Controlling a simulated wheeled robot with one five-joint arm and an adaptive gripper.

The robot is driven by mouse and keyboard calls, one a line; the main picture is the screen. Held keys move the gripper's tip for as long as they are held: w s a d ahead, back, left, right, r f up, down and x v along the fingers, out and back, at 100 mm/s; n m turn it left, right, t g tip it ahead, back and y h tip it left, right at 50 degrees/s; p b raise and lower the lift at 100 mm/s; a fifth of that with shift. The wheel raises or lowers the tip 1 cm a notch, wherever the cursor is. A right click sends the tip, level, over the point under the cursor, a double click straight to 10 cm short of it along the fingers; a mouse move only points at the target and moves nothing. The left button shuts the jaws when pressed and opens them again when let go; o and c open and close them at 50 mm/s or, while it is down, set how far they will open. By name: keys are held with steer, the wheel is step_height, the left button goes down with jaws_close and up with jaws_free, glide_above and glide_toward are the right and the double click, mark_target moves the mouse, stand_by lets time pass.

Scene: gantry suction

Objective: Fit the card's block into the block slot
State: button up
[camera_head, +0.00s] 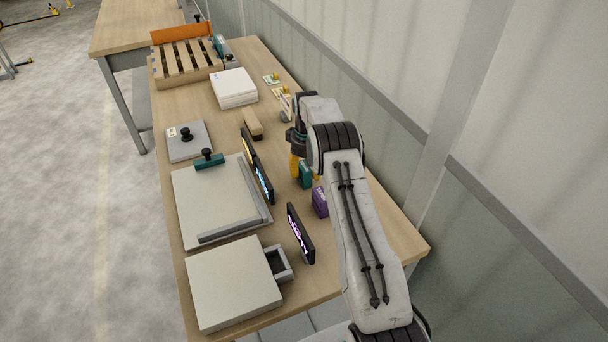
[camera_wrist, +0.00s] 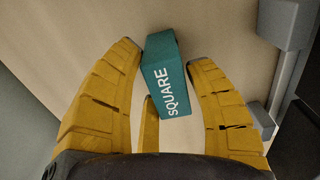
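A teal block marked SQUARE (camera_wrist: 167,80) shows in the wrist view between my gripper's yellow fingers (camera_wrist: 166,55). The fingertips are close on both sides of it; contact is not clear. In the head view, the teal block (camera_head: 305,174) is by the table's right edge, with my gripper (camera_head: 300,170) around it and my arm partly covering it. A purple block (camera_head: 320,202) stands in front of it. I cannot tell which opening is the block slot. A small pale card (camera_head: 172,132) lies on a plate with a black knob (camera_head: 187,138); its print is unreadable.
Dark screens (camera_head: 301,234) stand along the table's middle. A grey box (camera_head: 232,284) with an open drawer (camera_head: 278,262) is at the front; a lidded case (camera_head: 215,205) lies behind it. A white stack (camera_head: 235,88) and wooden crate (camera_head: 188,62) are at the back. A wall runs along the right.

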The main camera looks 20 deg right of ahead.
steer(key=c, duration=0.8)
steer(key=shift+r, duration=0.15)
